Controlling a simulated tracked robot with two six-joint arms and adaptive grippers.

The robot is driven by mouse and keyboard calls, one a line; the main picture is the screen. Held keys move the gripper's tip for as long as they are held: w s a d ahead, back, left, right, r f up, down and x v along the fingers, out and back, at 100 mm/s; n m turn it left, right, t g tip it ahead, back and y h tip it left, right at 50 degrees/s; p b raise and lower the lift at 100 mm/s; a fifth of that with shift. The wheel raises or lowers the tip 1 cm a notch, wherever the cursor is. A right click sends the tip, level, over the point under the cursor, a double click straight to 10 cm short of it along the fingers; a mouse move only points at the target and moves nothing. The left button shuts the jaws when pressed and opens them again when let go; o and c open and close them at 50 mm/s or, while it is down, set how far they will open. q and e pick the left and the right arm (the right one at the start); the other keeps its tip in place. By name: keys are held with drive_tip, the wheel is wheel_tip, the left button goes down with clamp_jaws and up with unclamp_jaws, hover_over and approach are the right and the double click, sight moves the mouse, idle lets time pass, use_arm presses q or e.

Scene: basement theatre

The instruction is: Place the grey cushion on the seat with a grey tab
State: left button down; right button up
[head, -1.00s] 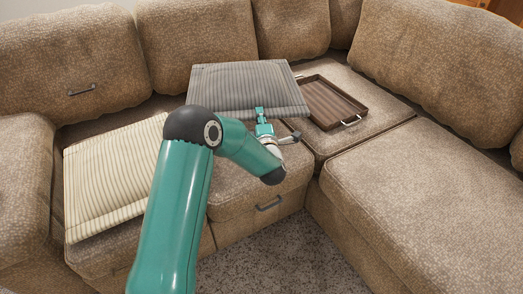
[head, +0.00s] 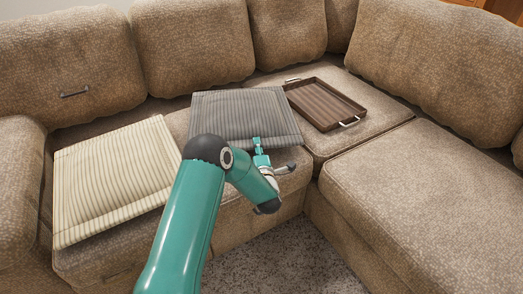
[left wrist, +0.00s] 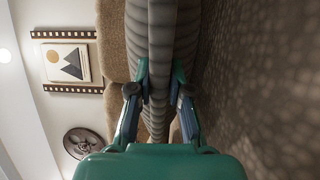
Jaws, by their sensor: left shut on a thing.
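The grey striped cushion (head: 238,112) lies flat over the middle seat (head: 178,123) of the brown sofa. It looks to be on or very close to the seat surface; I cannot tell whether it bears fully on it. My left gripper (head: 258,143) is shut on its front edge. The left wrist view shows both fingers (left wrist: 160,85) on either side of the ribbed grey cushion (left wrist: 150,35). The grey tab on that seat's front is hidden behind my left arm now. My right gripper is not in view.
A cream striped cushion (head: 115,180) lies on the left seat. A brown tray (head: 325,103) with metal handles sits on the corner seat, close to the grey cushion's right edge. The right chaise (head: 430,190) is clear.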

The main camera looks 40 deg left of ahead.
use_arm(q)
drive_tip(key=shift+r, duration=0.1)
drive_tip(key=c, duration=1.5)
unclamp_jaws()
drive_tip(key=o, duration=0.4)
